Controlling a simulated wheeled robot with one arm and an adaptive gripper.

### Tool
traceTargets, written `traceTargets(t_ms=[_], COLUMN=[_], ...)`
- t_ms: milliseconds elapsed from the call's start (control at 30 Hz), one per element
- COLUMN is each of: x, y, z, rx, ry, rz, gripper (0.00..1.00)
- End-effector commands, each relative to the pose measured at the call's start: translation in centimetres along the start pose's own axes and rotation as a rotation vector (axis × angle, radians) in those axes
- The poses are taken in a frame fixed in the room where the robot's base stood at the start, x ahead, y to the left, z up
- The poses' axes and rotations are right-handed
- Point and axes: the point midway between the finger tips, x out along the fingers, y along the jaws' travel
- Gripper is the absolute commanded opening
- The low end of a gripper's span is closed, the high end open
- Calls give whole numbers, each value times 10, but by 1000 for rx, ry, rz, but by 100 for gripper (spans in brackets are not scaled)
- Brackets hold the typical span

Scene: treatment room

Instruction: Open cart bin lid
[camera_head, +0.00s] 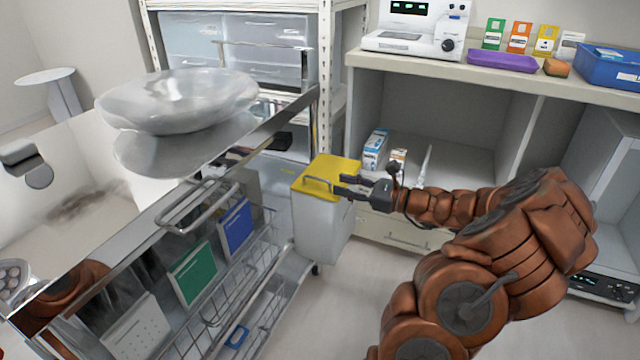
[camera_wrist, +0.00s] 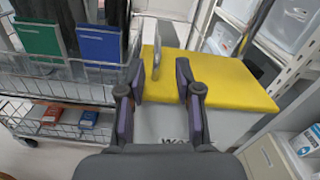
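The cart bin (camera_head: 322,226) is a light grey box at the end of the metal cart. Its yellow lid (camera_head: 338,168) lies flat and closed on top, with a metal loop handle (camera_head: 317,184) standing near the front left edge. My gripper (camera_head: 340,186) is at the lid's right front edge, close to the handle. In the wrist view the lid (camera_wrist: 222,84) fills the upper right and the handle (camera_wrist: 157,55) stands just beyond the fingertips. My gripper (camera_wrist: 158,78) is open there, with nothing between its fingers. Whether a finger touches the lid I cannot tell.
The metal cart (camera_head: 255,146) stands left, with a large bowl (camera_head: 180,98) on top and green (camera_head: 193,272) and blue (camera_head: 235,228) folders in its side basket. A shelf counter (camera_head: 480,75) is behind right. Open floor (camera_head: 345,310) lies in front.

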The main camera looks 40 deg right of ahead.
Motion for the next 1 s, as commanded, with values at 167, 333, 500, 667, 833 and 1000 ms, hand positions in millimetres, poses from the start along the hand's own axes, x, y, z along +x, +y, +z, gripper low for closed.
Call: traceTargets(t_ms=[167, 333, 500, 667, 833, 1000], x=[28, 51, 64, 67, 67, 67], y=[2, 2, 2, 2, 2, 2], z=[-2, -1, 0, 1, 1, 1], rx=[-4, -4, -4, -3, -3, -3], ry=[1, 1, 0, 0, 1, 1], rz=[5, 5, 4, 4, 4, 4], gripper=[34, 34, 34, 34, 34, 19])
